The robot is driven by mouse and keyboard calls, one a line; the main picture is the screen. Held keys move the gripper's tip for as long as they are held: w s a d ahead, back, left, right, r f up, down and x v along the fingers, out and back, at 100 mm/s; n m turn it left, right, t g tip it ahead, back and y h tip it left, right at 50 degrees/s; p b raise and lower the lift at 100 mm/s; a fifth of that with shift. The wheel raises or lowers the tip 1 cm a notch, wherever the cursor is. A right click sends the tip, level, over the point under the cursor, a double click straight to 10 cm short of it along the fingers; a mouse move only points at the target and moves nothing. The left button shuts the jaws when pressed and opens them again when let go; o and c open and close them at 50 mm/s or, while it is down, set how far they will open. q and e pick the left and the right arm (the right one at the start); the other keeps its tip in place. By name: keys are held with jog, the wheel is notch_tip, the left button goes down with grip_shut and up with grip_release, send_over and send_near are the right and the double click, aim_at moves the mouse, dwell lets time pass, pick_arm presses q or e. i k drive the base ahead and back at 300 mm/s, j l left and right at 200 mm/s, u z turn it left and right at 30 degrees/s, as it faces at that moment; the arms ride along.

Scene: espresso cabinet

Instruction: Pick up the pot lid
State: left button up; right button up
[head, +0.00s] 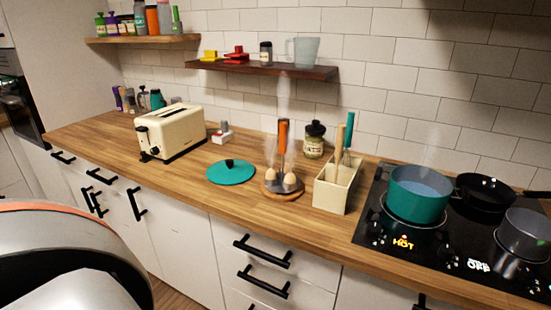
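The pot lid (232,173) is a flat teal disc with a black knob. It lies on the wooden counter in the head view, between the cream toaster and the egg holder. A teal pot (417,200) of matching colour stands uncovered on the black stove at the right, with steam above it. Neither of my grippers shows in the head view. A large grey and black rounded part of mine fills the lower left corner.
The toaster (171,132) stands left of the lid, and the egg holder (283,187) with steaming eggs stands close on its right. A utensil box (335,187) is further right. A shelf (264,69) hangs above. The counter in front of the lid is clear.

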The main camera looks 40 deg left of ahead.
aim_at(227, 171)
jog(key=u, duration=1.6)
jog(key=z, duration=1.35)
jog(key=j, duration=0.5)
jog(key=k+j+z, duration=0.1)
jog(key=j, duration=0.4)
jog(key=k+j+z, duration=0.1)
jog(key=j, duration=0.4)
jog(key=k+j, duration=0.15)
jog(key=j, duration=0.35)
jog(key=k+j+z, duration=0.1)
jog(key=j, duration=0.4)
